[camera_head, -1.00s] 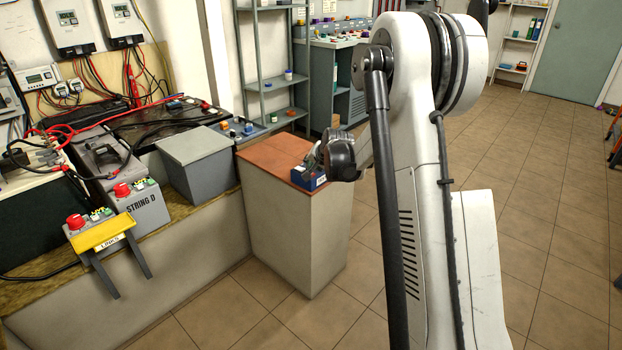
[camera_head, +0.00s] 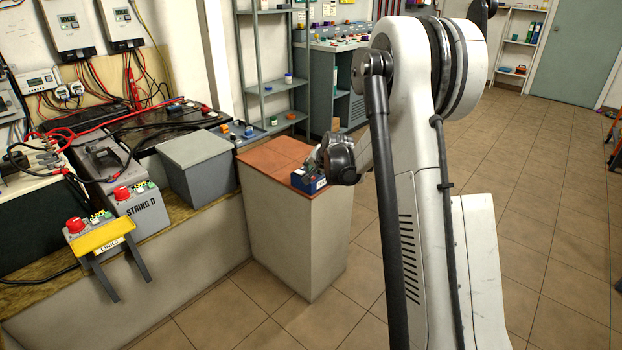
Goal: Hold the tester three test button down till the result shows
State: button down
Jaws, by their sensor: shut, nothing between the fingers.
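A small blue box (camera_head: 307,182) with a white label, which looks like a tester, sits on the red-brown top of a pale pedestal, near its right front edge. I cannot read its label, so I cannot tell whether it is tester three. My gripper (camera_head: 315,160) is shut and empty, right over the box. Its fingers and wrist hide most of the box's top, including any button or result display. I cannot tell whether the fingertips touch it.
The rest of the pedestal's top (camera_head: 268,153) is clear. A grey box (camera_head: 195,160) and batteries with cables stand on the bench to the left. A yellow LINKS holder (camera_head: 100,236) hangs at the bench front. Tiled floor is open to the right.

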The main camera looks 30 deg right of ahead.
jog(key=shift+f, duration=0.15)
jog(key=shift+f+b, duration=0.3)
jog(key=shift+b, duration=0.05)
jog(key=shift+f+b, duration=0.3)
jog(key=shift+f, duration=0.05)
dwell(0.9)
dwell(1.9)
jog(key=shift+r+p, duration=0.4)
jog(key=shift+r, duration=0.4)
jog(key=shift+r+p, duration=1.3)
jog(key=shift+r, duration=1.2)
